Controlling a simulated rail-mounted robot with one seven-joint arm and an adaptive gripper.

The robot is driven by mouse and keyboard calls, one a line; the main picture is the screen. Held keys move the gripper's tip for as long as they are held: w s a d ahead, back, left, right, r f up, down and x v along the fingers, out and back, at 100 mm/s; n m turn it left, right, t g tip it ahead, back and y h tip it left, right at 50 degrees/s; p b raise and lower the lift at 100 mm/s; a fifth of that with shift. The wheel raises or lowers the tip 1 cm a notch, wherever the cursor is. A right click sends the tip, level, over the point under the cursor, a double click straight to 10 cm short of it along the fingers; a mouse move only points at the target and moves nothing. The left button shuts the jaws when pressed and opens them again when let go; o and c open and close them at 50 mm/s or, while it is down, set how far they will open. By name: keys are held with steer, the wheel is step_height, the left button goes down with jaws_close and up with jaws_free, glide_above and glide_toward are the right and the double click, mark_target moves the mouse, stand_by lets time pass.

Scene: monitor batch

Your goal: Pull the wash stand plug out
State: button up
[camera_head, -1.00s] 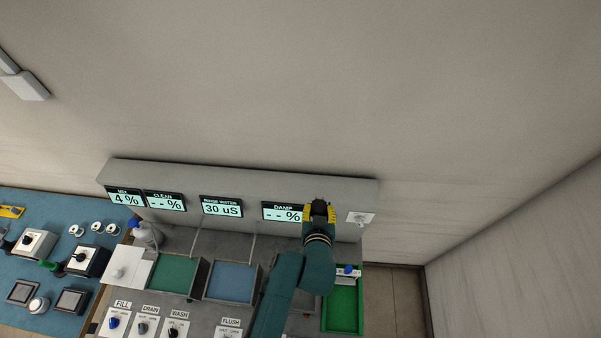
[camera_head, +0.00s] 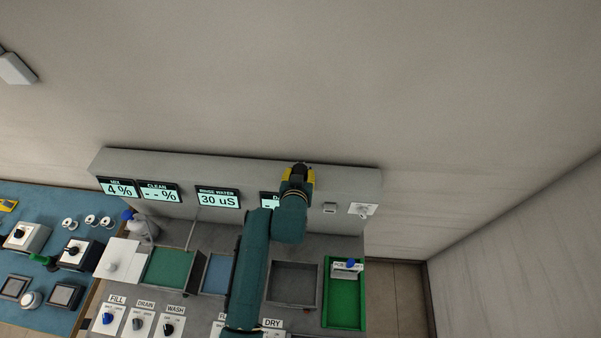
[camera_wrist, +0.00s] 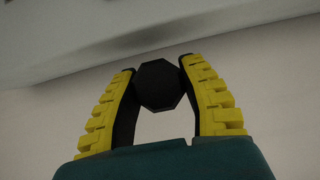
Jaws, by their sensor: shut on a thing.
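My gripper (camera_head: 299,175) is raised at the grey back panel, above the display strip. In the wrist view my gripper (camera_wrist: 158,92) has its yellow-and-black fingers closed on a black, eight-sided plug (camera_wrist: 158,84). The plug sits between the fingertips, with pale wall behind it. A small grey socket (camera_head: 330,209) shows on the panel to the right of my gripper, with nothing in it that I can see. The plug's far side is hidden.
A white plate with a knob (camera_head: 363,210) is right of the socket. Below are a green tray (camera_head: 344,311), a grey basin (camera_head: 294,287) and control knobs along the front. My arm partly covers the DAMP display and the blue basin (camera_head: 217,273).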

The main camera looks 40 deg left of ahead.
steer(key=shift+f, duration=0.15)
steer(key=shift+f+b, duration=0.75)
steer(key=shift+b, duration=0.05)
steer(key=shift+f, duration=0.1)
steer(key=o, duration=1.2)
steer(key=v, duration=1.2)
